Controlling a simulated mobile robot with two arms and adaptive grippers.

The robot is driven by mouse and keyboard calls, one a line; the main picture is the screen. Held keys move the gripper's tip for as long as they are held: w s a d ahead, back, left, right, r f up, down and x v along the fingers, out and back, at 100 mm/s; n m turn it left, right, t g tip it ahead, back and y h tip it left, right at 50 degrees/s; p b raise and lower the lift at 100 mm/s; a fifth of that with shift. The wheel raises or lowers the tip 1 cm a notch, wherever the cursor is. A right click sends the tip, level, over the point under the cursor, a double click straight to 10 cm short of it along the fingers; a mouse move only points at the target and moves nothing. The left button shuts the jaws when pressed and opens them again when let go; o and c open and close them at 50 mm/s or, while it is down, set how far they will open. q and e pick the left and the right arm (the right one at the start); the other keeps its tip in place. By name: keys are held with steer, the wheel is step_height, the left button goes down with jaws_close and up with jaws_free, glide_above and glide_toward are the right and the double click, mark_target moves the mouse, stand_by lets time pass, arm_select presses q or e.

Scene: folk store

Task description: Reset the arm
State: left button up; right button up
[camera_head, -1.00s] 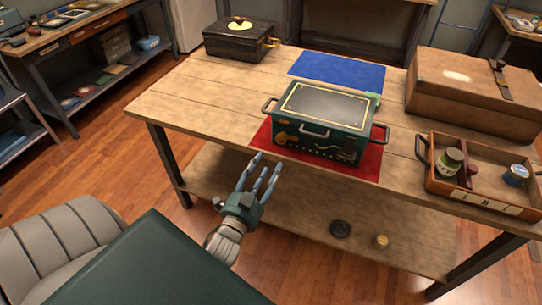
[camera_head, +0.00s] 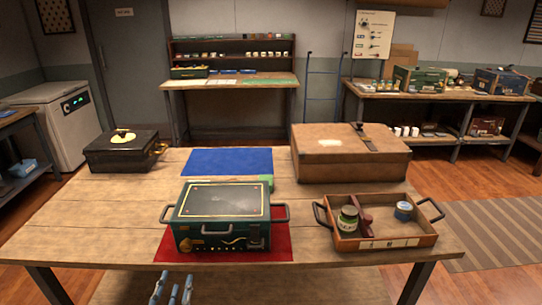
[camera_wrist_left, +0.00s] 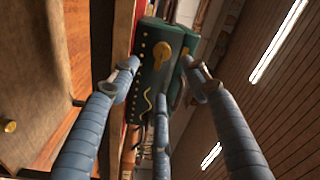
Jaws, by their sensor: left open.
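My left gripper (camera_head: 172,288) shows at the bottom edge of the head view, just in front of the table's front edge. Only its blue fingers show there. In the left wrist view the gripper (camera_wrist_left: 155,75) has its fingers spread with nothing between them. Beyond the fingers is the dark green toolbox (camera_wrist_left: 150,52), apart from them as far as I can tell. In the head view the green toolbox (camera_head: 222,208) sits closed on a red mat (camera_head: 280,248). My right gripper is in neither view.
The wooden table (camera_head: 60,225) also holds a blue mat (camera_head: 230,161), a black box (camera_head: 122,152), a brown case (camera_head: 350,158) and a wooden tray (camera_head: 400,241) with jars. Shelves (camera_head: 232,80) stand at the back. The table's left front is clear.

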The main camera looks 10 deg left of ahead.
arm_select(q)
steer(key=s+d+f+n+g+h, duration=0.1)
steer(key=s+d+f+g, duration=0.25)
steer(key=f, duration=0.75)
steer(key=s+d+f+n+g+h, duration=0.15)
steer(key=s+d+f, duration=0.25)
steer(key=f, duration=0.7)
steer(key=s+d+f+g+h, duration=0.1)
steer(key=s+d+f+g, duration=0.25)
steer(key=f, duration=0.75)
steer(key=s+f+g, duration=0.2)
steer(key=s+f, duration=0.3)
steer(key=s, duration=0.5)
steer(key=s+f+n+g, duration=0.1)
steer(key=s+f+g, duration=0.2)
steer(key=s+f, duration=0.3)
steer(key=s+f+g, duration=0.3)
steer(key=s+f, duration=0.2)
steer(key=s, duration=0.9)
steer(key=shift+d+f+h, duration=0.25)
steer(key=shift+f+h, duration=0.1)
steer(key=shift+f, duration=0.05)
